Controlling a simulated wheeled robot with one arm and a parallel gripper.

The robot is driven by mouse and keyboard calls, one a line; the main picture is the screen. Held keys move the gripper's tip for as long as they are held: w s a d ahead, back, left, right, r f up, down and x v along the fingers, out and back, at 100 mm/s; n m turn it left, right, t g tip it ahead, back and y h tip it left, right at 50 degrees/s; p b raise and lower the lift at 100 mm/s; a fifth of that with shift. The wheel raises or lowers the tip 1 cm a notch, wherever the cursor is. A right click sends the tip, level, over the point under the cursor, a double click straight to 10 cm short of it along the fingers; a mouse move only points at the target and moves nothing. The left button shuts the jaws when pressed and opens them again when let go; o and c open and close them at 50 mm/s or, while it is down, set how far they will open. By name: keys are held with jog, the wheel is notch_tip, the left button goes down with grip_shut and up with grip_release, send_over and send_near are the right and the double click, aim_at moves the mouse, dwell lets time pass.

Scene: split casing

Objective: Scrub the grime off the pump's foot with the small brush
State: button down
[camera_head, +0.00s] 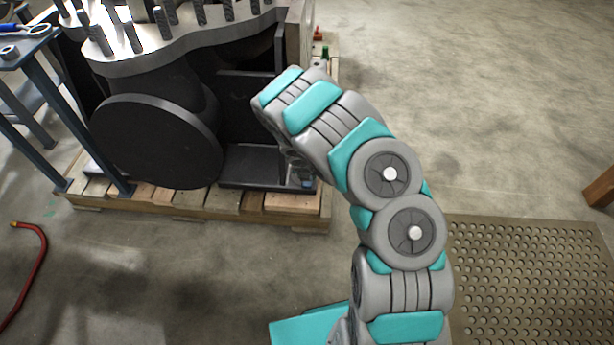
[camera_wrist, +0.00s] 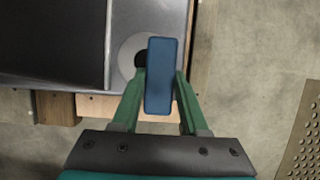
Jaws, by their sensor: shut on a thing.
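My gripper (camera_wrist: 161,78) is shut on the small brush (camera_wrist: 160,82), a blue block held between its two green fingers. The pump's foot shows in the wrist view as a dark grey plate (camera_wrist: 122,22) with a pale round patch and a dark hole. The brush overlaps the right part of this patch; I cannot tell whether it touches the plate. Its bristles are hidden. In the head view the foot (camera_head: 252,165) is a flat black plate low on the pump (camera_head: 150,140), and my arm hides most of the gripper. I cannot make out grime clearly.
The pump stands on a wooden pallet (camera_head: 230,208). A blue-legged bench (camera_head: 45,75) with tools stands at the left. A red hose (camera_head: 38,255) lies on the floor. A perforated mat (camera_head: 530,280) lies at the right. The floor between is clear.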

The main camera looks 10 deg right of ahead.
jog(key=shift+s+f, duration=0.1)
jog(key=shift+s+a+b, duration=0.2)
jog(key=shift+s+b, duration=0.1)
jog(key=shift+s, duration=0.2)
jog(key=shift+s+a+b, duration=0.2)
jog(key=shift+s+b, duration=0.1)
jog(key=shift+s, duration=0.5)
jog(key=shift+w, duration=0.15)
jog(key=shift+w+d+p, duration=0.1)
jog(key=shift+w+p, duration=0.35)
jog(key=shift+w+d+p, duration=0.3)
jog(key=shift+w+p, duration=0.2)
jog(key=shift+w, duration=0.3)
